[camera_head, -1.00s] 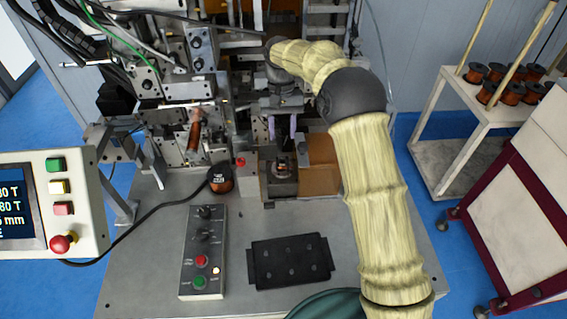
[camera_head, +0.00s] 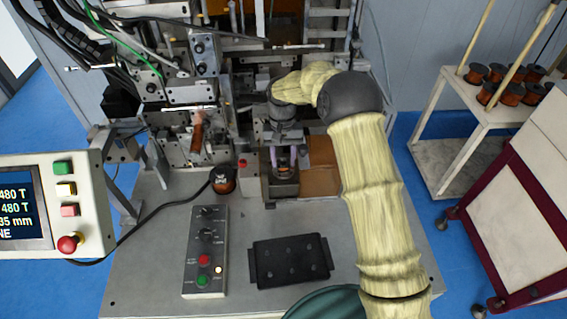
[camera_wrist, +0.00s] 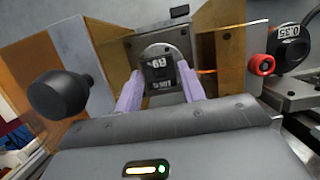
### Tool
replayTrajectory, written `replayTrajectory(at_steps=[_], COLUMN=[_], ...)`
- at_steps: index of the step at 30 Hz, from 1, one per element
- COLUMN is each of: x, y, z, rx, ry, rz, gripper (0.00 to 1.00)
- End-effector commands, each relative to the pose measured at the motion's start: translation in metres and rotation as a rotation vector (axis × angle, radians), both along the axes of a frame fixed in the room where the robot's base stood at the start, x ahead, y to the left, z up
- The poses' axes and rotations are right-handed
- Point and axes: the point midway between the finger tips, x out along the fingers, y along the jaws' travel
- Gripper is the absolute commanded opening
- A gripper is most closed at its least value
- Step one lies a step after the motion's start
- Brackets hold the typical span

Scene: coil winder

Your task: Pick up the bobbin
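The bobbin (camera_head: 284,168) is a small piece with orange copper winding, seated upright in a dark metal fixture (camera_head: 283,188) at the front of the winder. In the wrist view the bobbin (camera_wrist: 160,71) shows its dark, printed top face over a round light plate. My gripper (camera_head: 285,163) points down over it, with one pale purple finger on each side. In the wrist view the gripper (camera_wrist: 162,90) looks open around the bobbin. Whether either finger touches it is hard to tell.
Tan guard panels (camera_head: 320,181) stand beside the fixture. A black tray (camera_head: 290,262) and a control box (camera_head: 205,252) lie in front. The winder's mechanism fills the back left.

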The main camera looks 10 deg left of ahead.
Motion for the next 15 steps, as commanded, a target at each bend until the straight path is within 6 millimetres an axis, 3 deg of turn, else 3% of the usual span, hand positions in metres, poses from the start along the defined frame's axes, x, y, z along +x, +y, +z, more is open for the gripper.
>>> replayTrajectory(at_steps=[4,15], x=[-0.0028,-0.0026], y=[-0.0009,-0.0008], z=[-0.0090,-0.0095], rx=[0.000,0.000], ry=[-0.001,-0.001], rz=[0.000,0.000], gripper=[0.40,0.40])
